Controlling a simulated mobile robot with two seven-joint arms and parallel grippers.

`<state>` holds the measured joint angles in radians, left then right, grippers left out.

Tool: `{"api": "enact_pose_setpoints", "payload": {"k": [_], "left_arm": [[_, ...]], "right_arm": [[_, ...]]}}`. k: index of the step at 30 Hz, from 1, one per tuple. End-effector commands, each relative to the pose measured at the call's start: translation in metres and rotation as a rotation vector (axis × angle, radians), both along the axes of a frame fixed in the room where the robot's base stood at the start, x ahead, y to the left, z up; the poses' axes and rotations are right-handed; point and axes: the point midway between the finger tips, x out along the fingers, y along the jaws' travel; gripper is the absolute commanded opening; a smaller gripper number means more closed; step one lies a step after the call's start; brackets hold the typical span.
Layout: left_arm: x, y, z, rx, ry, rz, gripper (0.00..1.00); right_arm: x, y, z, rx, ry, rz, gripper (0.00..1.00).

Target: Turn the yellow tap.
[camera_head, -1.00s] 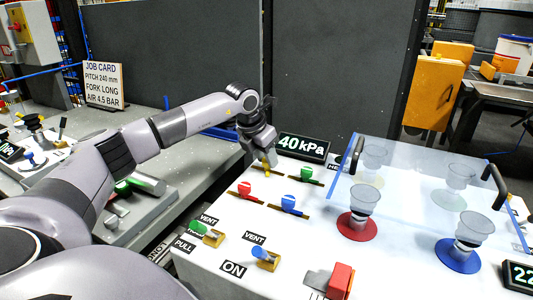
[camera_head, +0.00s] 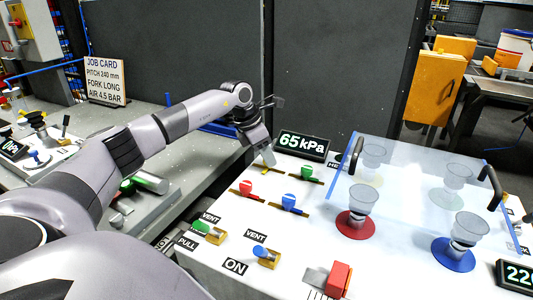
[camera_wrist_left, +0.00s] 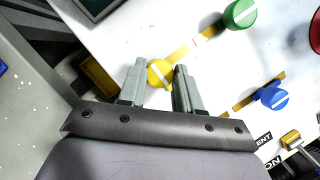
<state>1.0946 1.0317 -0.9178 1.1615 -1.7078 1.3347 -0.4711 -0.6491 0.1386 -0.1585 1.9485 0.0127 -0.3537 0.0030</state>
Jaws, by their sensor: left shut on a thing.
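The yellow tap (camera_wrist_left: 160,73) has a round knob with a pale line across it and sits on the white panel (camera_wrist_left: 215,105). My left gripper (camera_wrist_left: 161,76) has one finger on each side of the knob and is shut on it. In the head view the left gripper (camera_head: 268,160) reaches down to the panel's far left edge and hides most of the tap. The display (camera_head: 303,146) behind it reads 65 kPa. My right gripper is in neither view.
Close by stand a green tap (camera_head: 307,172), a red tap (camera_head: 246,187) and a blue tap (camera_head: 289,201). A clear cover (camera_head: 420,190) with black handles spans several cups on the right. A dark partition (camera_head: 340,75) rises behind the panel.

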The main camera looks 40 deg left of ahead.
Motion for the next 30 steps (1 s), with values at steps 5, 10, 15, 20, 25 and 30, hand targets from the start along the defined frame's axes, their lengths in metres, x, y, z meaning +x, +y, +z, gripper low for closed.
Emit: {"api": "enact_pose_setpoints", "payload": {"k": [5,10,15,20,25,30], "left_arm": [[0.000,0.000,0.000,0.001,-0.001,-0.001,0.03],[0.000,0.000,0.000,0.001,-0.001,-0.001,0.53],[0.000,0.000,0.000,0.001,-0.001,-0.001,0.58],[0.000,0.001,0.002,0.002,-0.001,0.001,0.58],[-0.006,0.004,0.019,0.002,-0.005,0.001,0.58],[-0.016,0.010,0.045,0.003,-0.004,0.001,0.58]], "right_arm": [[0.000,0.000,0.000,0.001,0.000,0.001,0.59],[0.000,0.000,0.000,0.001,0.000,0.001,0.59],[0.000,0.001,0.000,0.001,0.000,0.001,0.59],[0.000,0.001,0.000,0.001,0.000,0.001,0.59],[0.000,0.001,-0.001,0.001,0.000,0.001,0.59],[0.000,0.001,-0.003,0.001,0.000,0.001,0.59]]}}
